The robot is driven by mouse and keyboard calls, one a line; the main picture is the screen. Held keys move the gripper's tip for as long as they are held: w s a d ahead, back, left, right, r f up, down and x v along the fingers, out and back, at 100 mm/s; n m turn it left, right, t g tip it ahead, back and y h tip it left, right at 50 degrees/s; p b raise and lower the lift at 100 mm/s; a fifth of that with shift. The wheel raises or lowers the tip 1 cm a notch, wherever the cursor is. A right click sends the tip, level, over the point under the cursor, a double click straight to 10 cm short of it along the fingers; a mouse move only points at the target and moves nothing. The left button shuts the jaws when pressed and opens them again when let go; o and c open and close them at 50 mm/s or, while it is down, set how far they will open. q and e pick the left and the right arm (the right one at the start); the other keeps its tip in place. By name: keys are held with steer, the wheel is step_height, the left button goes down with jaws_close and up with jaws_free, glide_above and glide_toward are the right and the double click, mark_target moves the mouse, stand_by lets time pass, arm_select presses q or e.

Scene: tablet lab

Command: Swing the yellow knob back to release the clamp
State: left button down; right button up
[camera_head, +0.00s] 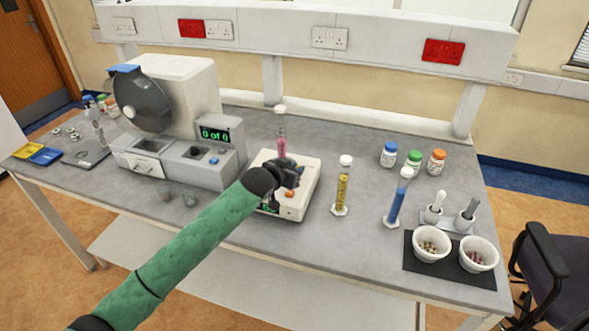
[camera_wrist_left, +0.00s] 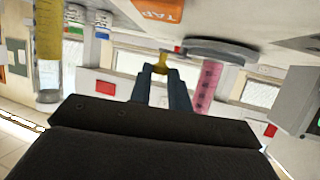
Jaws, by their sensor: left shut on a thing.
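The yellow knob (camera_wrist_left: 161,64) shows in the left wrist view between the fingertips of my left gripper (camera_wrist_left: 161,74), which is shut on it. In the head view my left gripper (camera_head: 290,172) covers the knob, at the white tapping device (camera_head: 310,178). A cylinder with pink powder (camera_head: 281,146) stands upright on the device behind my gripper; it also shows in the left wrist view (camera_wrist_left: 208,84). A grey round plate (camera_wrist_left: 222,50) is beside the knob. How the clamp sits is hard to tell. My right gripper is not in view.
An orange button (camera_head: 289,194) is on the device's front. A yellow-filled cylinder (camera_head: 342,188) and a blue-filled cylinder (camera_head: 397,200) stand to the right. A large grey machine (camera_head: 180,110) stands close on the left. Two white bowls (camera_head: 432,245) sit at the front right.

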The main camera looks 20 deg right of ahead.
arm_select(q)
steer(key=shift+w+g, duration=0.1)
steer(key=shift+g, duration=0.2)
steer(key=shift+w+a+m+g+h+b, duration=0.1)
steer(key=shift+a+m+g+h+b, duration=0.25)
steer(key=shift+m, duration=0.25)
steer(key=shift+a+f+m+g+b, duration=0.1)
steer(key=shift+m+g+b, duration=0.2)
steer(key=shift+g+b, duration=0.05)
steer(key=shift+w+a+m+h, duration=0.1)
steer(key=shift+m+h, duration=0.2)
steer(key=shift+h, duration=0.15)
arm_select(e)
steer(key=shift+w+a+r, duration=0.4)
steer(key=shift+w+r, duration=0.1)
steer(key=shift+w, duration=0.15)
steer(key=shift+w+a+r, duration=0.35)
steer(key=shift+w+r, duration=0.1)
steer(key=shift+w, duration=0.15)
arm_select(q)
steer(key=c, duration=1.3)
jaws_free()
steer(key=shift+c, duration=0.2)
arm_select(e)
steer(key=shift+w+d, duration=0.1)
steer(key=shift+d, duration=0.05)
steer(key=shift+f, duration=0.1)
